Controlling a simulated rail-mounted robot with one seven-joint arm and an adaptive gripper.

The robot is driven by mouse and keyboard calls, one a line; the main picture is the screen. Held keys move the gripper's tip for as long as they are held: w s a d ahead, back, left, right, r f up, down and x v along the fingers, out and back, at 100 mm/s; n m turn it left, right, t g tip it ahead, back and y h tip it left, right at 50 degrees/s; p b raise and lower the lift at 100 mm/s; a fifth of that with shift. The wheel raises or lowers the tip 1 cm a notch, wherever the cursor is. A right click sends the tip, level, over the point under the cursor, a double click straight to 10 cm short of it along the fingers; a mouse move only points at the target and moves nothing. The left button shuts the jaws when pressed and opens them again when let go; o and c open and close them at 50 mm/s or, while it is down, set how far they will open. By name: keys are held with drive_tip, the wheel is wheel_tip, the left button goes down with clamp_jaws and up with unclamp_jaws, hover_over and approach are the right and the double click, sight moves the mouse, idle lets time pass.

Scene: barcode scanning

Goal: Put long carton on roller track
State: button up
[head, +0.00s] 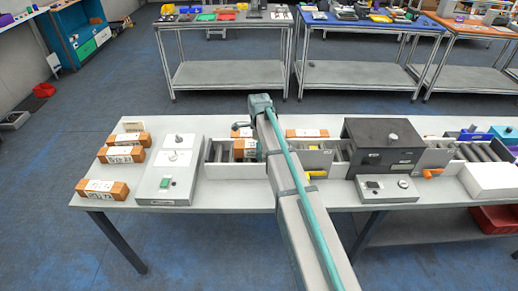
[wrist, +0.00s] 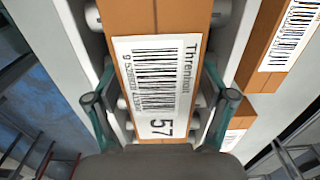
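A long orange-brown carton (wrist: 123,75) with a white barcode label reading 57 lies between my gripper's fingers in the wrist view. Rollers show along both of its sides, so it is over the roller track (head: 222,152). In the head view an orange carton part (head: 244,149) shows in the track beside my arm. My gripper (wrist: 158,75) has one teal finger on each side of the long carton, close to its edges. Whether the fingers press on it cannot be told. In the head view my arm hides most of the gripper.
Another labelled carton (head: 306,133) lies behind the track. Several cartons (head: 103,188) lie at the table's left end. A grey panel with a green button (head: 165,184) stands left of the track. A dark scanner box (head: 383,147) stands over the track to the right.

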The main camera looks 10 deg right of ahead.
wheel_tip(320, 180, up, 12)
drive_tip(key=b, duration=0.2)
drive_tip(key=shift+r+b, duration=0.15)
drive_tip(key=shift+b, duration=0.2)
idle(0.3)
